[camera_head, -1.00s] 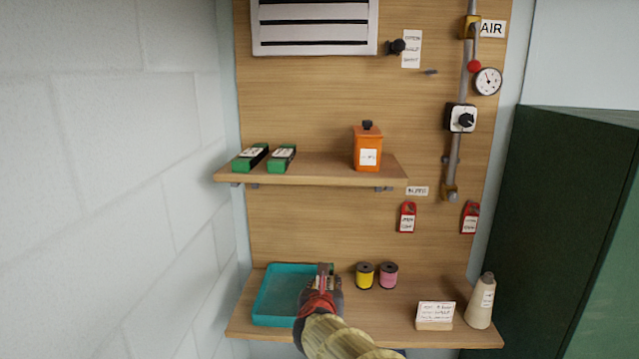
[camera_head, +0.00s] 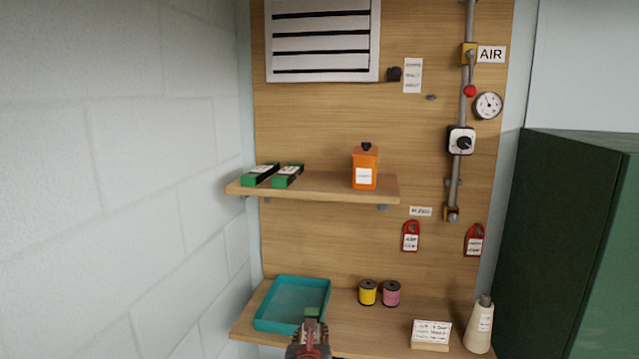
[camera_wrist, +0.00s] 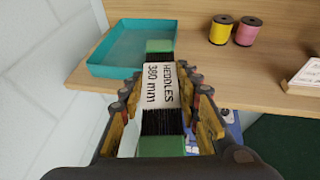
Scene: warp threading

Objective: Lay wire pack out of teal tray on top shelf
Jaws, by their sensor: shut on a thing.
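My gripper (camera_head: 308,347) is at the bottom of the head view, in front of the lower shelf. It is shut on a wire pack with green ends, dark wires and a white label reading "HEDDLES 380 mm" (camera_wrist: 160,85). In the head view only the pack's green end (camera_head: 312,313) shows. The teal tray (camera_head: 272,325) sits on the lower shelf, beyond the gripper, and looks empty. It also shows in the wrist view (camera_wrist: 104,72), with the pack's far end overlapping it. The top shelf (camera_head: 322,188) bears two similar green packs (camera_head: 274,174) at its left.
An orange canister (camera_head: 365,168) stands toward the top shelf's right end, with bare shelf between it and the packs. Yellow (camera_head: 367,292) and pink (camera_head: 391,293) spools, a label card (camera_head: 430,334) and a cone (camera_head: 480,326) stand on the lower shelf. A wall (camera_head: 110,180) is at the left.

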